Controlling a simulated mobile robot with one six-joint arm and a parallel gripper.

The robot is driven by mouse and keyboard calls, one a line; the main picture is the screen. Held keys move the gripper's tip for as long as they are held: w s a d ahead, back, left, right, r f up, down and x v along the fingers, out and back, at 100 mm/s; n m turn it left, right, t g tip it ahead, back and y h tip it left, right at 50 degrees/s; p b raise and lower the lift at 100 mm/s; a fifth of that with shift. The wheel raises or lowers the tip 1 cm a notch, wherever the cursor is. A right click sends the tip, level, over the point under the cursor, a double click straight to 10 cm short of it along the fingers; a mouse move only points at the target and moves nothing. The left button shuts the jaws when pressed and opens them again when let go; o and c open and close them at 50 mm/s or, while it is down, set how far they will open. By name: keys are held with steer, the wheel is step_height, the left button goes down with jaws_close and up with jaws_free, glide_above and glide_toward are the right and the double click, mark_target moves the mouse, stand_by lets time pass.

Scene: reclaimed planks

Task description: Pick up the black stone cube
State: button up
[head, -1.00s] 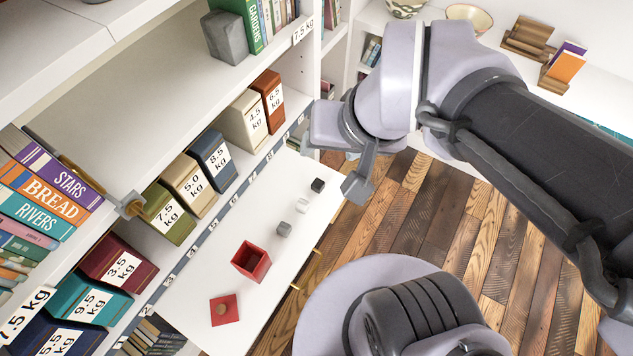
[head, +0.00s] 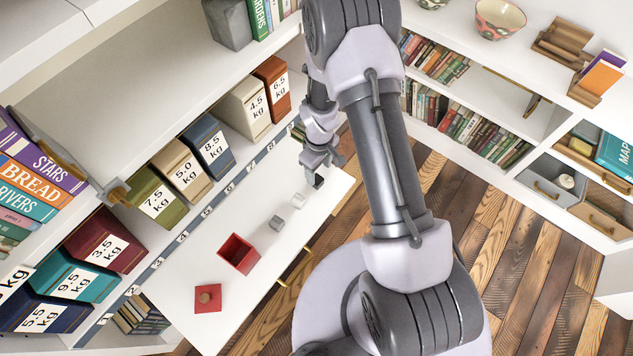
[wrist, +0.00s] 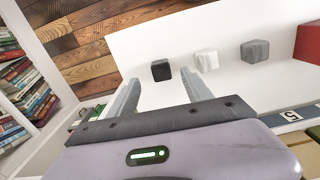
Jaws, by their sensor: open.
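The black stone cube (wrist: 161,70) lies on the white pull-out board, ahead of my open fingers in the wrist view. In the head view the cube (head: 318,182) shows just below my gripper (head: 318,166), partly covered by it. My gripper (wrist: 160,92) is open, with nothing between its two fingers. In the wrist view the cube appears beyond the fingertips, roughly centred between them; I cannot tell the exact height above it.
A white cube (head: 298,201) and a grey cube (head: 276,222) sit near the black one. A red open box (head: 239,254) and a red lid (head: 208,298) with a knob lie farther along the board (head: 250,300). Labelled weight boxes (head: 208,152) line the shelf behind.

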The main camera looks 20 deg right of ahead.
mark_target(317, 179)
steer(key=f+b, duration=0.1)
steer(key=f, duration=0.1)
steer(key=f+b, duration=0.1)
steer(key=f, duration=0.1)
steer(key=f+b, duration=0.1)
steer(key=f, duration=0.2)
steer(key=shift+w+a, duration=0.25)
steer(key=shift+r, duration=0.2)
steer(key=shift+c, duration=0.5)
jaws_close()
